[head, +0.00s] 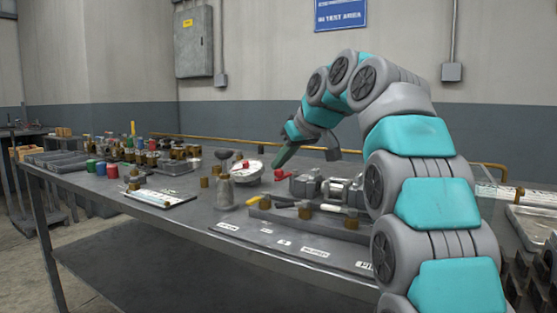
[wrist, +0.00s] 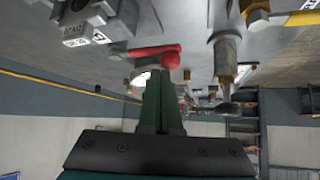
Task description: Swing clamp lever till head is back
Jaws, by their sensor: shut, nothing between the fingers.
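A red clamp lever (wrist: 152,52) lies across the wrist view, just beyond my fingertips. In the head view a small red part (head: 280,174) beside the grey metal fixture (head: 325,187) looks like the same lever. My gripper (wrist: 163,78) is shut and empty, its dark green fingers together and pointing at the lever. I cannot tell whether the fingertips touch the lever. The clamp head cannot be made out clearly.
Several jars and trays crowd the left of the bench (head: 200,222). The labelled front strip is mostly clear.

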